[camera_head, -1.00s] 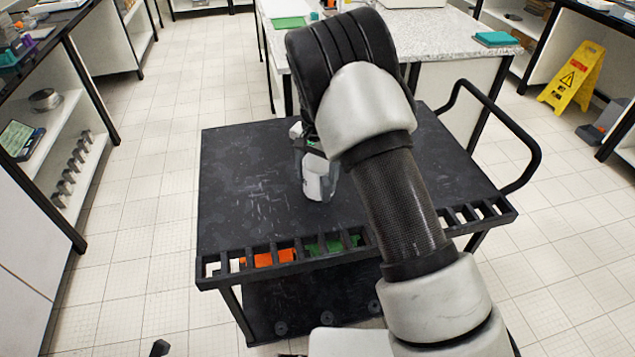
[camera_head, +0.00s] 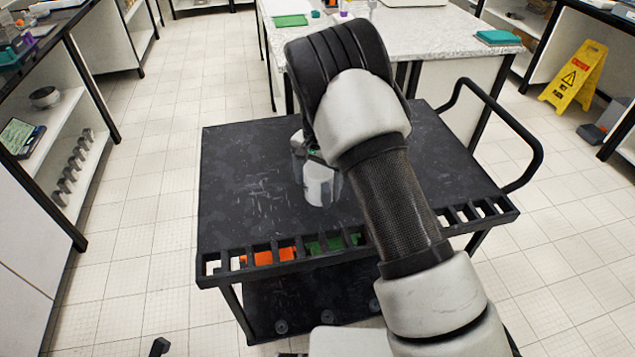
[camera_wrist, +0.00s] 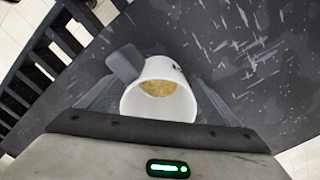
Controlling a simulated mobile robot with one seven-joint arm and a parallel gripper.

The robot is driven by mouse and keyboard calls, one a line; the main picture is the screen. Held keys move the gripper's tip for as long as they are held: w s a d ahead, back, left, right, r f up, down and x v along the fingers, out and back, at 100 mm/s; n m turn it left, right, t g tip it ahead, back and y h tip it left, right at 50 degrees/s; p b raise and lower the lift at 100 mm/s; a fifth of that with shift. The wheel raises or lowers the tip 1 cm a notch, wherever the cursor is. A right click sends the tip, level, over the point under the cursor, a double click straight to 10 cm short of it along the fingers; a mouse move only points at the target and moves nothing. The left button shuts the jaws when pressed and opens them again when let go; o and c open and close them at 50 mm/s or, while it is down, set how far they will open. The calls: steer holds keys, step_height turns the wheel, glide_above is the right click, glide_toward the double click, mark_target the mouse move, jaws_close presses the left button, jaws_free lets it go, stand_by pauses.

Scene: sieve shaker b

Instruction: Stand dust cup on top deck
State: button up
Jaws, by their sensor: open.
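The white dust cup (camera_head: 319,187) stands, as far as I can see, upright on the black top deck (camera_head: 248,185) of the cart. In the wrist view the cup (camera_wrist: 160,92) shows its round mouth towards me, with brownish-yellow dust inside. My gripper (camera_head: 318,176) is down at the deck with its grey fingers apart, one on each side of the cup. The wrist view also shows both fingers flanking it. Whether either finger touches the cup, I cannot tell. My arm hides part of the deck behind and to the right of the cup.
The deck has a slotted front edge (camera_head: 290,262) and a handle (camera_head: 530,150) at the right. An orange thing (camera_head: 268,256) and a green one (camera_head: 335,243) show through the slots. The deck's left part is bare. A speckled bench (camera_head: 445,35) stands behind.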

steer(key=s+d+r+t+y, duration=0.1)
steer(key=s+d+r, duration=0.15)
steer(key=r, duration=0.95)
steer(key=s+d+r, duration=0.2)
steer(key=d+r, duration=0.1)
steer(key=r, duration=0.8)
steer(key=s+d+r+n+t, duration=0.2)
steer(key=s+d+r, duration=0.3)
steer(key=s, duration=0.4)
steer(key=s+d+r+n+t, duration=0.1)
steer(key=s+d+r+n, duration=0.1)
steer(key=s+d+r, duration=0.5)
steer(key=s+f+n+t+h, duration=0.1)
steer(key=s+f, duration=0.1)
steer(key=s, duration=0.8)
steer(key=shift+f+n+t+p, duration=0.3)
steer(key=shift+n+p, duration=0.1)
steer(key=shift+s, duration=0.1)
steer(key=shift+c, duration=0.4)
